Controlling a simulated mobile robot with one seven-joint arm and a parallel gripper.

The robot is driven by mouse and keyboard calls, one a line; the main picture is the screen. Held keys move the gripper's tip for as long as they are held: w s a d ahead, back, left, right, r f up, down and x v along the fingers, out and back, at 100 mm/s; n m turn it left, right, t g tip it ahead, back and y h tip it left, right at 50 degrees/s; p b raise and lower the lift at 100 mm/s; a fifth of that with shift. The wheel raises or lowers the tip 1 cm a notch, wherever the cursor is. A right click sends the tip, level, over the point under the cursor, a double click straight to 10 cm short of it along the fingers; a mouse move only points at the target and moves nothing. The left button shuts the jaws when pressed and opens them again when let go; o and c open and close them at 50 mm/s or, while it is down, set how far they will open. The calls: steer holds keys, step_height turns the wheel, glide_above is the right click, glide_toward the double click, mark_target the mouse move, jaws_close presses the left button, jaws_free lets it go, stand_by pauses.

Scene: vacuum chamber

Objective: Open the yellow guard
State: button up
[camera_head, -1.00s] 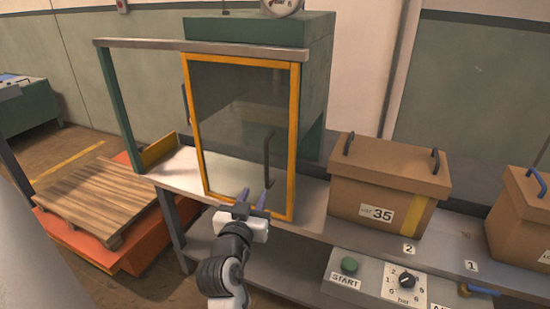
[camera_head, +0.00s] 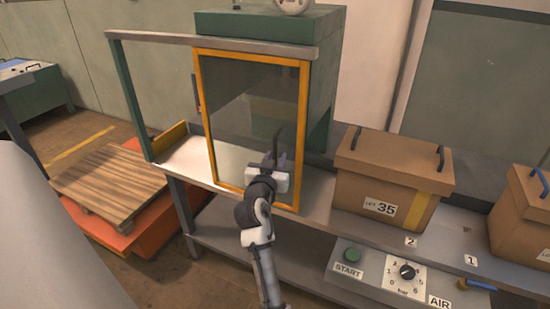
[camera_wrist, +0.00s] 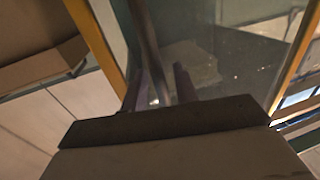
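The yellow guard (camera_head: 303,120) is a yellow-framed clear panel, shut across the front of the green chamber. Its dark vertical handle (camera_head: 277,138) is near the right side of the panel. My gripper (camera_head: 274,160) is at the lower part of this handle. In the wrist view, the handle (camera_wrist: 148,40) runs down between the two purple fingers (camera_wrist: 160,88) of my gripper. The fingers look apart, with a gap between the handle and the right finger. The handle's lower end is partly hidden by my gripper.
A box marked 35 (camera_head: 390,175) stands on the bench right of the guard, with another box (camera_head: 525,215) farther right. A control panel (camera_head: 385,272) is below. A grey rail (camera_head: 160,40) runs along the top, left of the guard. A wooden pallet (camera_head: 110,183) is at left.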

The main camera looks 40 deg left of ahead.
jaws_close()
steer(key=shift+a, duration=0.1)
stand_by(0.3)
